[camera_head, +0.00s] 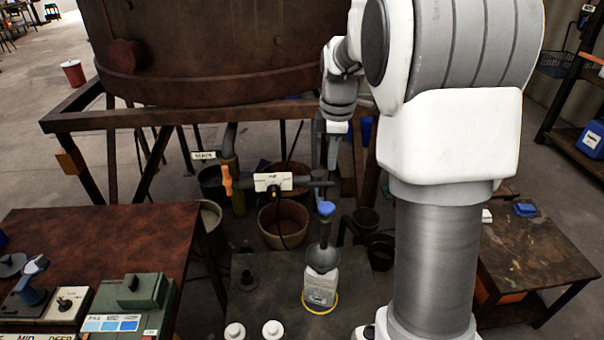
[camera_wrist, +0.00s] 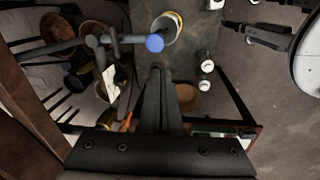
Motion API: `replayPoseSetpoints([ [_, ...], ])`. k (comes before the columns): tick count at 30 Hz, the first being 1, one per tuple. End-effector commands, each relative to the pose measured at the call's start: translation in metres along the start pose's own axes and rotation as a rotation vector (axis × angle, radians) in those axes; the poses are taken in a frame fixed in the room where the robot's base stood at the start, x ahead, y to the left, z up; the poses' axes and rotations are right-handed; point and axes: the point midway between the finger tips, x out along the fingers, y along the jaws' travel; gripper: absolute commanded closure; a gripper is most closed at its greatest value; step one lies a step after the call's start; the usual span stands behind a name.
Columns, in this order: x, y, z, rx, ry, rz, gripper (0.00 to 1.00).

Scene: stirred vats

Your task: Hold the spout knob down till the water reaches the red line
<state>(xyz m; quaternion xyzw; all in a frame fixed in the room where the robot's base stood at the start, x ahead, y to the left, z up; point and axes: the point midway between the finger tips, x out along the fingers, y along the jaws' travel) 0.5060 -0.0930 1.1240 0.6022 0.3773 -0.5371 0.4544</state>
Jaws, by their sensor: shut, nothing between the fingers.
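The blue spout knob (camera_head: 326,208) tops a dark upright spout on the pipe below the vat. It also shows in the wrist view (camera_wrist: 155,43), just beyond my fingertips. A pale container (camera_head: 320,288) stands under the spout with a dark funnel (camera_head: 323,258) in its mouth and a yellow ring at its base. The red line and any water level cannot be made out. My gripper (camera_wrist: 157,72) is shut and empty, pointing towards the knob; a gap shows between them in the picture.
The rusty vat (camera_head: 205,45) and its frame (camera_head: 190,118) stand behind. An orange lever (camera_head: 227,180) and a white-labelled box (camera_head: 272,182) sit on the pipe. Two white-capped items (camera_head: 272,330) stand on the low table (camera_head: 255,300). A brown table (camera_head: 105,240) with control boxes is at left.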

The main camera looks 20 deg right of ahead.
Motion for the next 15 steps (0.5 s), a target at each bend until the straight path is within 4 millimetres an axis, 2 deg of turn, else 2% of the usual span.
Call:
replayPoseSetpoints([
  [6, 0.019, 0.015, 0.005, -0.096, -0.013, -0.025, 1.00],
  [15, 0.021, 0.017, 0.006, -0.111, -0.014, -0.026, 1.00],
])
